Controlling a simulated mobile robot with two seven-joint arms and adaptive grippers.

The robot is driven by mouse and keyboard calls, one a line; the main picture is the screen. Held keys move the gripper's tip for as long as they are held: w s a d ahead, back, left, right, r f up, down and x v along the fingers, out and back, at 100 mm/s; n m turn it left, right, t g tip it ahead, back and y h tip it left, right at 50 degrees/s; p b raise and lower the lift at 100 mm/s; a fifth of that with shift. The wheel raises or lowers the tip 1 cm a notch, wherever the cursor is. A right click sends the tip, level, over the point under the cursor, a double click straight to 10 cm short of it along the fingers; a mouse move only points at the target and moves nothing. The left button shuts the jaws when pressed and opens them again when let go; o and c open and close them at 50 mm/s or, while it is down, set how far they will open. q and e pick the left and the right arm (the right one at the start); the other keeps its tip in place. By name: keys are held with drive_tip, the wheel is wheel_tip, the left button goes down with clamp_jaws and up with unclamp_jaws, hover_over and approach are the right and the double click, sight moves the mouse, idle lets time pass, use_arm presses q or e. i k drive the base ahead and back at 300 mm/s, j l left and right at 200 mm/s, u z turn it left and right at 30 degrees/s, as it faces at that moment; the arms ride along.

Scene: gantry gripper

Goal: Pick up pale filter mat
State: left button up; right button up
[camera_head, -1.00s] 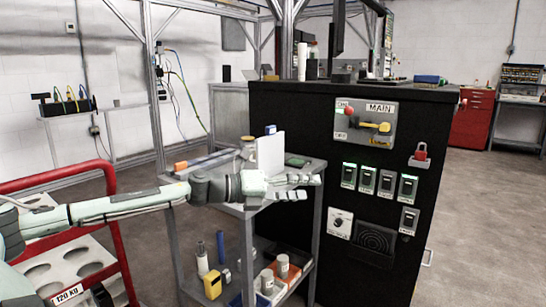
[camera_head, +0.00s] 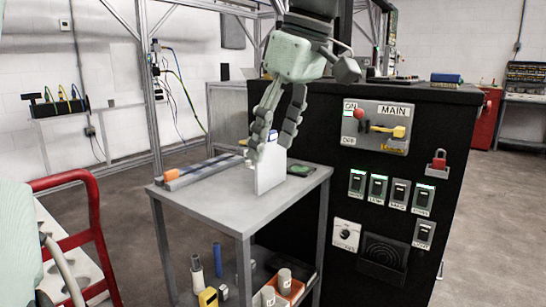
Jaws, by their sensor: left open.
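The pale filter mat (camera_head: 270,172) looks like a thin white upright panel standing on the top of the grey cart (camera_head: 215,205). My left gripper (camera_head: 268,150) points down from above, with its fingers apart at the mat's upper edge. One finger is by the mat's left side and the other passes near its top right. I cannot tell whether the fingers touch it. My right gripper does not show.
An orange-ended bar (camera_head: 172,175) and a dark green item (camera_head: 300,170) lie on the cart top. Bottles and an orange bin (camera_head: 291,290) stand on the lower shelf. A black cabinet (camera_head: 400,160) with switches stands close on the right. A red-railed trolley (camera_head: 95,230) is at left.

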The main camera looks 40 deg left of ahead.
sight(271, 172)
drive_tip(key=i+j, duration=0.9)
drive_tip(key=j, duration=0.15)
